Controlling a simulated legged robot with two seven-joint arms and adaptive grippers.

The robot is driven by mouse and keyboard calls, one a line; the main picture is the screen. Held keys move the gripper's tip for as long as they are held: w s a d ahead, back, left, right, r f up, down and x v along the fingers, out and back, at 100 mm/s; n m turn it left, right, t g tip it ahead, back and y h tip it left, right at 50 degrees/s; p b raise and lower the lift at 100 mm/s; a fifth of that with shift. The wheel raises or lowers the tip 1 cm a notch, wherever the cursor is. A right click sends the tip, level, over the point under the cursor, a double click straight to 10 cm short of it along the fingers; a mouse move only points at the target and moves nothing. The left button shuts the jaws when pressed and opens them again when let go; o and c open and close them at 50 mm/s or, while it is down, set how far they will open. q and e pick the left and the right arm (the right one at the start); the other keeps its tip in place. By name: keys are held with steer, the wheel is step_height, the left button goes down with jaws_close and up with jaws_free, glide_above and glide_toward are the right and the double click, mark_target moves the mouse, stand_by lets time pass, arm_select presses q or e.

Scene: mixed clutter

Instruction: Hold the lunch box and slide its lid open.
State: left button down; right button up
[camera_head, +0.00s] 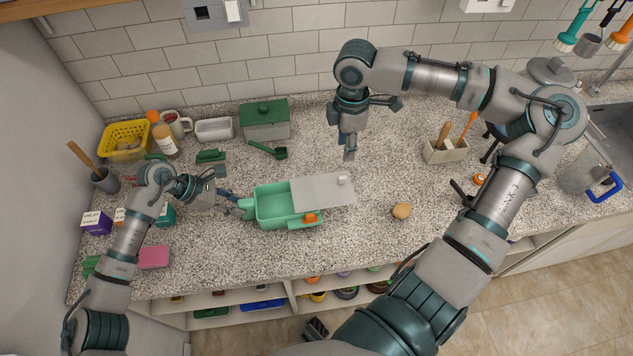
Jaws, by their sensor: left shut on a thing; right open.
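The lunch box (272,208) is a green open-topped box on the speckled counter, with an orange clip on its front side. Its grey lid (318,192) sticks out to the right, and much of the box's inside shows. A small pale knob stands near the lid's right end. My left gripper (240,204) is shut on the left end of the lunch box. My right gripper (348,146) is open and empty, pointing down above the counter, behind the lid and apart from it.
A round tan item (402,210) lies right of the lid. Behind stand a green-lidded container (265,120), a dark green scoop (268,150) and a yellow basket (126,137). A utensil holder (445,151) stands at right. The counter between lid and holder is mostly clear.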

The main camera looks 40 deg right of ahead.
arm_select(q)
steer(key=c, duration=0.8)
jaws_free()
